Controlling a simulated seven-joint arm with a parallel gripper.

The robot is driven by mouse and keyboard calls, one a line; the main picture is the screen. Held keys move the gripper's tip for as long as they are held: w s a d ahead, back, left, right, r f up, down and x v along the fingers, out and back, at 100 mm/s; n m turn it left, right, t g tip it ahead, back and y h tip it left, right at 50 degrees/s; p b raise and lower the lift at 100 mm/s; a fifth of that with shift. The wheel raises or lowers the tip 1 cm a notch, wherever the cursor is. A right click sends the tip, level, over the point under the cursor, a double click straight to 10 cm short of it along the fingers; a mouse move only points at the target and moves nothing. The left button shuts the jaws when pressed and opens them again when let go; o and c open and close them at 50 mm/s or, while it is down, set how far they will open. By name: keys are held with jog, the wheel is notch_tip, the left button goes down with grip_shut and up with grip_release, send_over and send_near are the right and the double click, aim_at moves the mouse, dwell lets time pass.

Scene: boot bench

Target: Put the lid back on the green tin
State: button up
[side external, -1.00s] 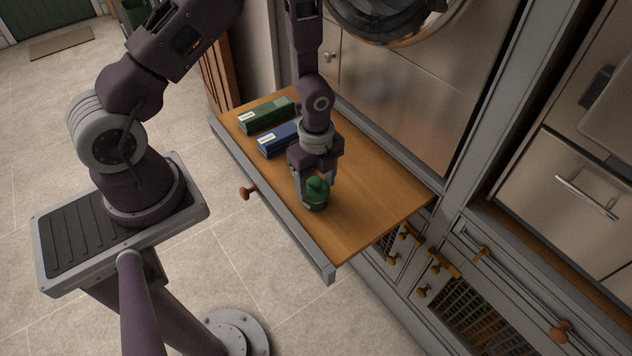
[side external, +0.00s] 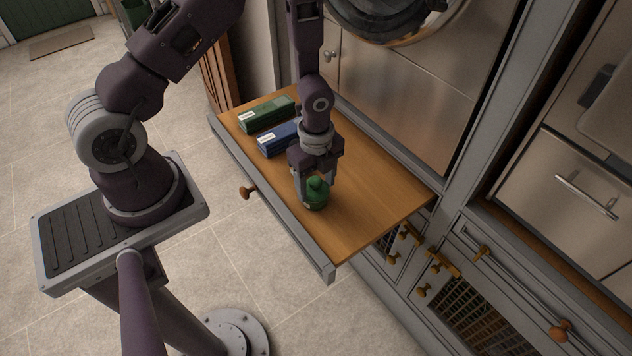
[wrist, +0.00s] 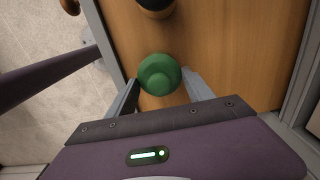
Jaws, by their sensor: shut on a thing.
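The green tin (side external: 316,205) stands upright on the wooden pull-out board, near its front edge. The domed green lid (side external: 317,184) with a round knob sits at the tin's top, roughly level, and I see no gap between them. My gripper (side external: 316,188) points down and is shut on the lid. In the wrist view the lid (wrist: 160,73) shows from above between my fingers (wrist: 160,92) and hides the tin's body.
A green box (side external: 267,114) and a blue box (side external: 279,139) lie further back on the board (side external: 375,205). In the wrist view a dark round thing (wrist: 155,7) stands ahead of the lid. The board's right part is clear.

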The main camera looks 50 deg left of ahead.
dwell(0.4)
jog(key=o, duration=1.7)
jog(key=shift+r, duration=3.5)
grip_shut()
jog(key=shift+f, duration=0.3)
jog(key=shift+f, duration=1.65)
